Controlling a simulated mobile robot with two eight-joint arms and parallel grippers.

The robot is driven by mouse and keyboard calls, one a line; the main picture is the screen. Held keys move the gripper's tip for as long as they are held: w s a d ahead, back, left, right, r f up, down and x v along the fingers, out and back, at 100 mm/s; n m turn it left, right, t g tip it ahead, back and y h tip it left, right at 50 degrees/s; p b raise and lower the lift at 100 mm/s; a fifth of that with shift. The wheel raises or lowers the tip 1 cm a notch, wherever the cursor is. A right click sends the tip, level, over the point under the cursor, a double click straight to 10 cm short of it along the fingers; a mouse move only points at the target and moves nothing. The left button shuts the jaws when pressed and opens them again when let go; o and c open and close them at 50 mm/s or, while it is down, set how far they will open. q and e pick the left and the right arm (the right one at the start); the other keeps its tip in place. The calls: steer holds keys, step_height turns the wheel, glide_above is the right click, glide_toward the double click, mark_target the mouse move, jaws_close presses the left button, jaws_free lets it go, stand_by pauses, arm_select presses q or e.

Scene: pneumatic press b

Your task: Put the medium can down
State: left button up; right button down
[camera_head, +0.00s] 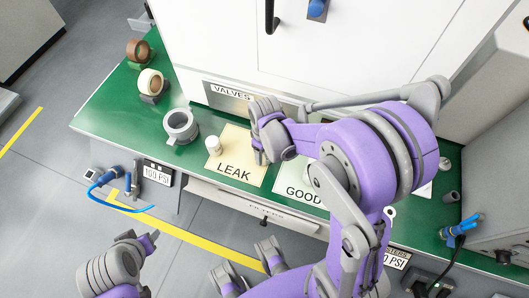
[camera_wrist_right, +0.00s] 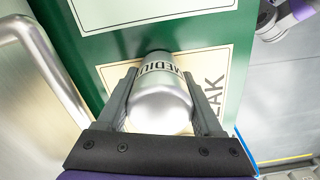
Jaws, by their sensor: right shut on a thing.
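The medium can (camera_wrist_right: 160,100) is silver, with the letters "MEDIU" showing on its side in the right wrist view. My right gripper (camera_wrist_right: 160,77) is shut on it, with one finger on each side. The can is over the cream LEAK sheet (camera_wrist_right: 215,125); whether it touches the sheet cannot be told. In the head view my right gripper (camera_head: 259,148) is at the right edge of the LEAK sheet (camera_head: 234,172), and the can is hidden there by the gripper. My left arm is at the bottom left, its jaw state unclear.
A small pale can (camera_head: 213,146) stands on the LEAK sheet. The GOOD sheet (camera_head: 290,190) lies to its right, partly behind my arm. A grey tape roll (camera_head: 181,126) and other rolls (camera_head: 150,83) are on the green bench (camera_head: 105,115) at left. White cabinet (camera_head: 215,45) behind.

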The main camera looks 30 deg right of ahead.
steer(key=shift+f, duration=0.2)
steer(key=shift+c, duration=2.4)
jaws_free()
steer(key=shift+f, duration=0.1)
steer(key=o, duration=0.4)
steer(key=shift+o, duration=0.2)
steer(key=shift+r, duration=0.2)
step_height(320, 180, up, 12)
steer(key=shift+p, duration=1)
steer(key=shift+s+a+r, duration=0.15)
steer(key=shift+s+r, duration=0.1)
steer(key=shift+s, duration=0.05)
steer(key=s+a+r+m+t, duration=0.1)
steer(key=s+a+m+t, duration=0.2)
steer(key=s, duration=0.7)
steer(key=shift+s+a+r+m+t, duration=0.2)
steer(key=shift+a+m+t, duration=0.1)
steer(key=shift+m+t, duration=0.8)
